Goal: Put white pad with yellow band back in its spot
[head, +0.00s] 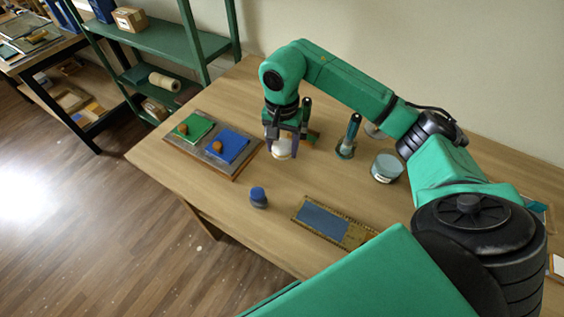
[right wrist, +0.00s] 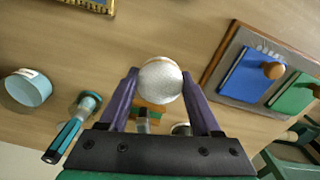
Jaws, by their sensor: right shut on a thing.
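My right gripper (head: 283,143) is shut on a round white pad (head: 281,153), held over the wooden table at its far side. In the right wrist view the white pad (right wrist: 160,80) sits between the two purple fingers of the gripper (right wrist: 160,88). A grey tray (head: 178,146) lies on the table to the left of the gripper. It bears a green pad (head: 194,127) and a blue pad (head: 228,146), each with a wooden knob. My left gripper is not in view.
A dark blue knobbed piece (head: 258,197) and a gilt frame with a blue panel (head: 323,220) lie nearer. A teal-and-black upright tool (head: 348,137) and a teal tin (head: 386,167) stand right of the gripper. Green shelves (head: 165,40) stand behind.

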